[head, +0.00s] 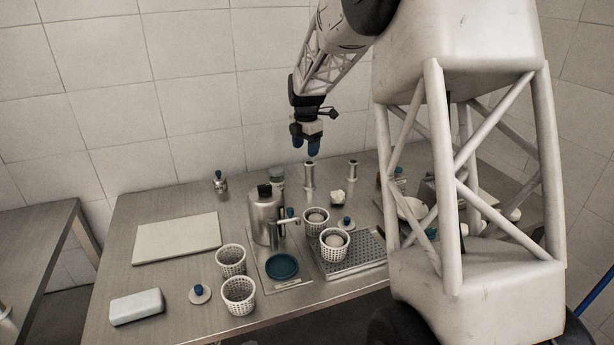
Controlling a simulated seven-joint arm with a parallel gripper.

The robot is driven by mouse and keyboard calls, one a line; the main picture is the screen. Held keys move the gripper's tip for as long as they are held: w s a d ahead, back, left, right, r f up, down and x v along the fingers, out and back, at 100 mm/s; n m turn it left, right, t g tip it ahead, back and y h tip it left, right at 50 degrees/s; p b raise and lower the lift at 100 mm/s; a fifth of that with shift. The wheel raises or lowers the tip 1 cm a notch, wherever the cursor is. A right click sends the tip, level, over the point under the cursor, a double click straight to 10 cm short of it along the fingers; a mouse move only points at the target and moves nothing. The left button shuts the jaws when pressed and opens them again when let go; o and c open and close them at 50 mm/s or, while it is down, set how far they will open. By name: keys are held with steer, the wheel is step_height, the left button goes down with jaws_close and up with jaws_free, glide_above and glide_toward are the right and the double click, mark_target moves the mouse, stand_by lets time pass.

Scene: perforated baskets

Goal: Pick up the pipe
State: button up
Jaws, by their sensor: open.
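A slim upright metal pipe (309,177) with a dark open top and a wider foot stands near the back edge of the table. A second similar metal pipe (352,171) stands to its right, also upright. My gripper (305,147) points down with its blue-tipped fingers apart and nothing seen between them. It is just above the left pipe's top in the picture; the gap in depth is hard to judge.
A large metal canister (265,216) stands left of the pipes. Perforated baskets (238,295), a perforated tray (350,258), a white board (177,238) and a white block (137,306) share the table (120,275). A small white lump (337,198) lies between the pipes, nearer the front.

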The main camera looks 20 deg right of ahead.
mark_target(309, 172)
steer(key=w+d+f+n, duration=0.1)
steer(key=w+f+n, duration=0.1)
steer(key=w+f, duration=0.1)
steer(key=w+d+f+n, duration=0.1)
steer(key=w+d+f, duration=0.1)
steer(key=w, duration=0.1)
steer(key=w+d+f+n, duration=0.2)
steer(key=w+f, duration=0.1)
steer(key=w, duration=0.1)
steer(key=shift+w+d+f+n+g, duration=0.1)
steer(key=shift+d+f+n+g, duration=0.15)
steer(key=shift+f+n+g, duration=0.05)
steer(key=shift+f, duration=0.1)
steer(key=shift+f, duration=1.2)
steer(key=shift+f, duration=0.15)
steer(key=shift+a+f, duration=0.2)
steer(key=shift+f, duration=2.25)
steer(key=c, duration=0.9)
